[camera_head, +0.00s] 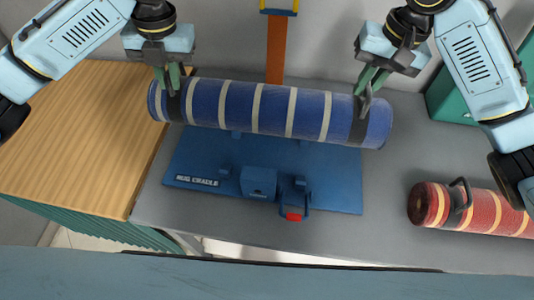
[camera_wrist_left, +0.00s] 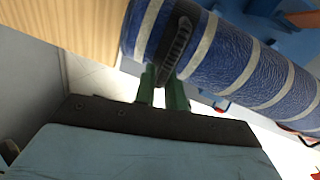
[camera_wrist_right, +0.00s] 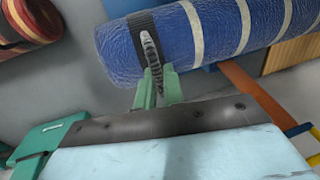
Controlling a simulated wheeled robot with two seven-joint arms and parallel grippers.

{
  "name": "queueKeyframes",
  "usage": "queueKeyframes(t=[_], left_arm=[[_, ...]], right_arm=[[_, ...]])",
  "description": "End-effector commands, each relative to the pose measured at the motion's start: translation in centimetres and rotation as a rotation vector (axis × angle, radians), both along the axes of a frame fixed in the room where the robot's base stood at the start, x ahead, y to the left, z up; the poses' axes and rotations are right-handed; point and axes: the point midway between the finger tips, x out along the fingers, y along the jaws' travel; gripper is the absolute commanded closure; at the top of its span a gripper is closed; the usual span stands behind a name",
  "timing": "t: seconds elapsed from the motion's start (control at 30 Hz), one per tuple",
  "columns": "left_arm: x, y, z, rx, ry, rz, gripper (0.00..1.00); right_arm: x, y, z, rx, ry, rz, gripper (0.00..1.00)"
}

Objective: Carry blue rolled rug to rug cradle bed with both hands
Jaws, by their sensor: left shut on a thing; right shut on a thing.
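The blue rolled rug (camera_head: 270,110) with cream stripes is held off the surface, its right end slightly lower in the head view. My left gripper (camera_head: 172,88) is shut on the black strap handle near its left end; the left wrist view shows the strap (camera_wrist_left: 175,48) at the fingers. My right gripper (camera_head: 368,95) is shut on the strap handle near the right end; the right wrist view shows that strap (camera_wrist_right: 150,50). The blue rug cradle (camera_head: 330,190), labelled RUG CRADLE, lies on the grey counter just in front of the rug, partly hidden by it.
A red striped rolled rug (camera_head: 475,210) with a handle lies on the grey counter (camera_head: 400,235) at the right. A wooden surface (camera_head: 75,140) is at the left. A green box (camera_head: 455,100) stands at the back right. The cradle carries a red-tipped latch (camera_head: 293,215).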

Motion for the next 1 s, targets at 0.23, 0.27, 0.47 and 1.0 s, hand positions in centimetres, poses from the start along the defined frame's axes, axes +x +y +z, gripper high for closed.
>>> queueKeyframes(t=[0.23,0.27,0.47,1.0], left_arm=[[0.0,0.3,-0.8,0.009,0.001,0.005,1.0],[0.0,0.3,-0.8,0.009,0.001,0.005,1.0],[0.0,0.3,-0.8,0.009,0.001,0.005,1.0],[0.0,0.3,-2.3,0.009,0.001,0.005,1.0]], right_arm=[[0.1,-0.2,-0.6,-0.003,-0.005,-0.004,1.0],[0.1,-0.2,-0.6,-0.003,-0.005,-0.004,1.0],[0.1,-0.2,-0.6,-0.003,-0.005,-0.004,1.0],[0.1,-0.2,-2.2,-0.002,-0.004,-0.004,1.0]])
